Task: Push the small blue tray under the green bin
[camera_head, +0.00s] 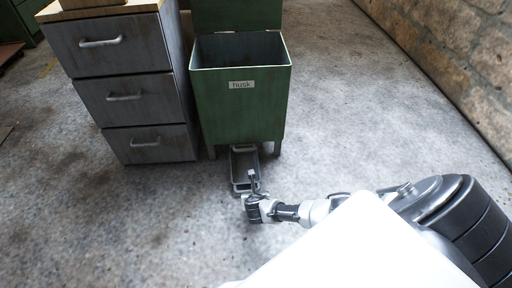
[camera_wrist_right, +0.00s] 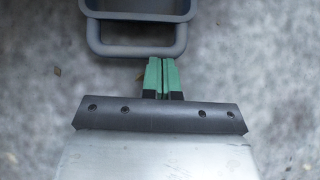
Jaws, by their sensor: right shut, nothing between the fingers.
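The green bin (camera_head: 238,105), labelled "husk", stands on short legs with its lid raised. A small tray (camera_head: 235,172) lies on the floor at the bin's front, its far end under the bin and its near end out in front. It looks grey rather than blue. In the right wrist view the tray's near handle (camera_wrist_right: 137,52) shows at the top. My right gripper (camera_wrist_right: 162,62) is shut and empty, its green fingertips at the handle's near bar. In the head view the gripper (camera_head: 251,174) is at the tray's near end. My left gripper is not in view.
A grey cabinet (camera_head: 122,90) with three drawers stands close to the left of the bin. A stone wall (camera_head: 450,50) runs along the right. The concrete floor (camera_head: 340,120) between the bin and the wall is clear.

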